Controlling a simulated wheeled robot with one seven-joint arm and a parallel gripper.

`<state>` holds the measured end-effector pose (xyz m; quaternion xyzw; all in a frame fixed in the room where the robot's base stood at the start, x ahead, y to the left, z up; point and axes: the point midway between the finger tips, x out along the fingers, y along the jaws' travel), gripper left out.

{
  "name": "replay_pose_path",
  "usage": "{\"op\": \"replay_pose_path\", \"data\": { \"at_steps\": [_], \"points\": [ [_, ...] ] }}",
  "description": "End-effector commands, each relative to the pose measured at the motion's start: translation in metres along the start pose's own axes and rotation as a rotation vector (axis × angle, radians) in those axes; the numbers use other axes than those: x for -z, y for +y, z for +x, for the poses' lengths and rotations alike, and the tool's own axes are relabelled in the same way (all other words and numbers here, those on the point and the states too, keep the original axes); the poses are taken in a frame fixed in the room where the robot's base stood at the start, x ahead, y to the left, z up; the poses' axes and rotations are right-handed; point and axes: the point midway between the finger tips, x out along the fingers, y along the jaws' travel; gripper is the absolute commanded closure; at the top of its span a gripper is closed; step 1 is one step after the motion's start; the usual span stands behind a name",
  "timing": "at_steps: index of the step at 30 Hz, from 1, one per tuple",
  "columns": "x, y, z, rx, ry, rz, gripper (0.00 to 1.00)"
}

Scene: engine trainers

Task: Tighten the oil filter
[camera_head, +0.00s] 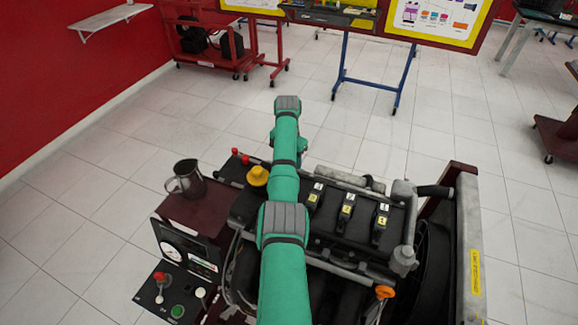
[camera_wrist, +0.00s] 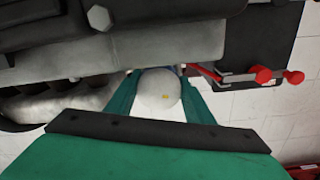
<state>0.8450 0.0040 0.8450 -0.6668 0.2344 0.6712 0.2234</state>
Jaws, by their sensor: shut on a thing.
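The oil filter (camera_wrist: 158,95) shows in the wrist view as a pale rounded canister below the engine block. My gripper (camera_wrist: 160,88) has a green finger on each side of it and is shut on it. The filter's upper end is hidden under the engine's edge. In the head view my green arm reaches over the engine trainer (camera_head: 345,215). There the gripper and the filter are out of sight beyond the arm and engine.
A metal jug (camera_head: 187,178) stands on the trainer's left platform, by a yellow cap (camera_head: 257,176). Red knobs (camera_wrist: 263,75) stick out right of the gripper in the wrist view. A grey pipe (camera_wrist: 70,103) lies close on the left. The tiled floor (camera_head: 90,215) left of the trainer is clear.

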Motion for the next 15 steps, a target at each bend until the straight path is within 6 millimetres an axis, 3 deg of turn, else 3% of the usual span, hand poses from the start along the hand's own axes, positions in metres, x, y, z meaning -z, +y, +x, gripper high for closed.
{"op": "replay_pose_path", "data": {
  "at_steps": [15],
  "points": [
    [0.0009, -0.0021, -0.0019, 0.002, -0.003, 0.351, 0.75]
  ]
}}
